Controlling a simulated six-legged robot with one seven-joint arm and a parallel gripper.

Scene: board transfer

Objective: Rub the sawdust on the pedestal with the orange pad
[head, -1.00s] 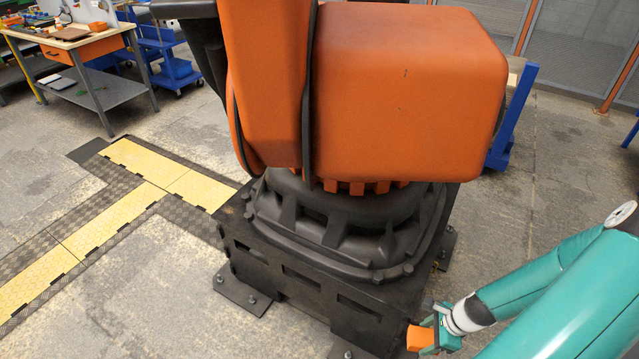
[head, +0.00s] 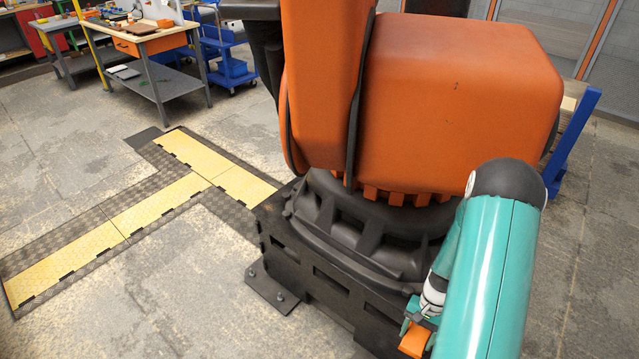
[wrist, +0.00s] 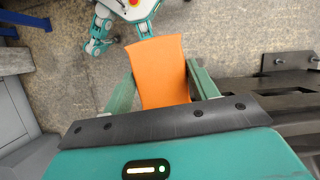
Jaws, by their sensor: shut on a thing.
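My gripper (head: 420,322) is shut on the orange pad (head: 414,341), low at the bottom right of the head view. In the wrist view the pad (wrist: 160,68) sits between the two green fingers and sticks out past them. The pedestal (head: 322,283) is the black, slotted base under a big orange machine. The pad and gripper are close beside its right part in the head view; I cannot tell whether they touch. In the wrist view dark metal with a bolted plate (wrist: 288,60) lies to the right of the pad. I cannot make out sawdust on the pedestal.
The orange machine body (head: 450,100) stands above the pedestal. A bolted foot plate (head: 272,288) juts out at floor level. A yellow and black cable ramp (head: 150,207) crosses the floor at left. A workbench (head: 150,45) stands at the back left. Floor at lower left is clear.

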